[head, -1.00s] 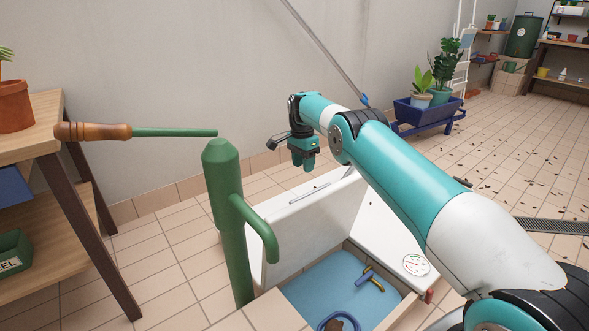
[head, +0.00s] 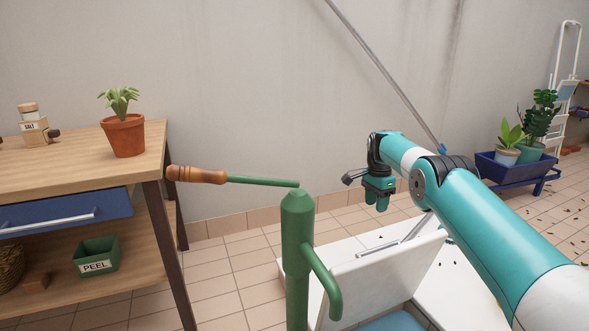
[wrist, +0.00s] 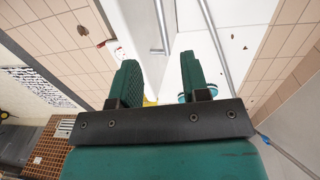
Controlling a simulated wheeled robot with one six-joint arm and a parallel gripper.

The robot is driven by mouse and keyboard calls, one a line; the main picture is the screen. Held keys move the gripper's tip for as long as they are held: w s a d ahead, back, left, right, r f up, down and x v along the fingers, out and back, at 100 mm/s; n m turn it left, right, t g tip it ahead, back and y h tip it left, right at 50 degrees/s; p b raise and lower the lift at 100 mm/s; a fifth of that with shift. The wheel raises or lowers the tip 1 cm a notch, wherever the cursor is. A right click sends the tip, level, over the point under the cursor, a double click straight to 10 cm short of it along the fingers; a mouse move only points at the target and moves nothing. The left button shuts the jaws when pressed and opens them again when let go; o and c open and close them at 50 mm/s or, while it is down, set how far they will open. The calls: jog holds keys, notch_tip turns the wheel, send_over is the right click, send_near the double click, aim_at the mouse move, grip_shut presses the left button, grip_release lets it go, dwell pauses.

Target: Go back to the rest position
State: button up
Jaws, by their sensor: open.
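My gripper (head: 377,196) hangs from the teal and white arm at the right of the head view, above and behind the raised white lid of a chest. In the wrist view my gripper (wrist: 160,80) shows two green fingers spread apart with nothing between them. The white lid (head: 385,275) stands open in the head view, with a metal handle bar near its top edge. My gripper appears apart from the lid and the wall.
A green hand pump (head: 297,240) with a wooden handle stands left of the chest. A wooden table (head: 80,145) holds a potted plant (head: 124,136) and a salt jar (head: 33,128). A blue planter cart (head: 515,168) stands at right. Tiled floor lies between.

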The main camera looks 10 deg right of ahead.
jog(key=s+a+r+n, duration=0.3)
jog(key=a+r+n, duration=0.3)
jog(key=a+r, duration=0.35)
jog(key=s+a+r+n+t+y, duration=0.1)
jog(key=s+a+r+n, duration=0.6)
jog(key=s, duration=0.5)
jog(key=s+a+r+n+y+p, duration=0.1)
jog(key=s+a+n, duration=0.2)
jog(key=s, duration=0.8)
jog(key=s+a+r+n+y, duration=0.1)
jog(key=s+a+n, duration=0.25)
jog(key=s, duration=0.65)
jog(key=s+a+r+n+y+p, duration=0.1)
jog(key=s+a+n, duration=0.25)
jog(key=s, duration=0.75)
notch_tip(320, 180, up, 26)
jog(key=d+p, duration=0.1)
jog(key=p, duration=2.4)
jog(key=shift+w+r+p, duration=0.15)
jog(key=shift+p, duration=0.15)
jog(key=shift+d, duration=0.1)
